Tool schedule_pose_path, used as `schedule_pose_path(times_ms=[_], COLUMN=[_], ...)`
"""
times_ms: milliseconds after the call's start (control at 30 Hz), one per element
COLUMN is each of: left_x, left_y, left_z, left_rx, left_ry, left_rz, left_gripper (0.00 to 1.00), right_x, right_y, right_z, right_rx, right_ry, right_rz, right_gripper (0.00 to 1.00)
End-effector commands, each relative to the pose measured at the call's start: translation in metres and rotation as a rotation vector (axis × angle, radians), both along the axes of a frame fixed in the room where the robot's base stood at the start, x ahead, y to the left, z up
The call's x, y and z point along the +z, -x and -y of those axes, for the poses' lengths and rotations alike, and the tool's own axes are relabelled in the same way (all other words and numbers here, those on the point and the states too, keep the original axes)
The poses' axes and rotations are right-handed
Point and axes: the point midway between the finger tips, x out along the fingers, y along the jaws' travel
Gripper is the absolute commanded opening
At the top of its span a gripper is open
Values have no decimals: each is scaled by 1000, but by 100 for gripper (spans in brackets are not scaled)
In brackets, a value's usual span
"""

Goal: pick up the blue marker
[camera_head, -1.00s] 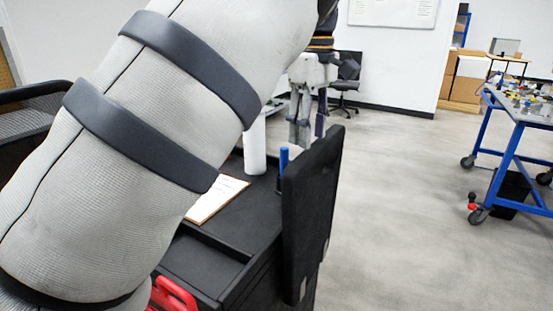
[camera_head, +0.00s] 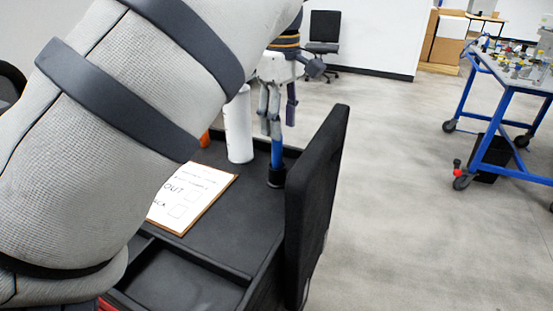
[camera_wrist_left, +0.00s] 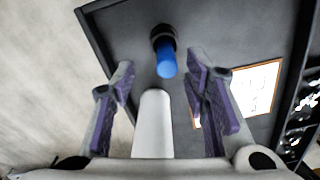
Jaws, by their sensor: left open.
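The blue marker (camera_head: 277,152) stands upright in a small black holder (camera_head: 276,177) on the black cart top. It also shows in the left wrist view (camera_wrist_left: 166,62), its blue end towards the camera. My left gripper (camera_head: 277,130) is open and empty, with its fingers pointing down just above the marker in the head view. In the left wrist view, the purple-padded fingertips (camera_wrist_left: 160,75) stand apart on either side, and the marker is between them, slightly beyond the tips. I cannot tell whether a finger touches it. My right gripper is not in view.
A clipboard (camera_head: 192,196) lies on the cart. A black upright panel (camera_head: 315,205) borders the right side. A blue workbench (camera_head: 500,100) stands farther right.

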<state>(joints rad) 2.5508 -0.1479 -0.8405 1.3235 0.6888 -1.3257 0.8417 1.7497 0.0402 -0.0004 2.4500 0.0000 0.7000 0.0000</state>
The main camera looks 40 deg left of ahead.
Motion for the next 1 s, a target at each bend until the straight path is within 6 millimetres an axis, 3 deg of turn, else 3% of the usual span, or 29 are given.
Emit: schedule_pose_path(times_ms=[300, 533, 700, 733, 1000], left_x=[-50, -53, -53, -52, -52], left_y=[8, 8, 8, 8, 8], left_z=[-4, -4, -4, -4, -4], left_rx=[1, 1, 0, 0, 0], left_ry=[-1, 0, 0, 0, 0], left_rz=[0, 2, 1, 1, 1], left_gripper=[42, 42, 3, 0, 0], right_x=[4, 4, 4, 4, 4], right_y=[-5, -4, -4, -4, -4], right_z=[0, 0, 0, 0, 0], right_rx=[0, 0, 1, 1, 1], right_ry=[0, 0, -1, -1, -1], right_rz=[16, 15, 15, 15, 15], right_gripper=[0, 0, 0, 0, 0])
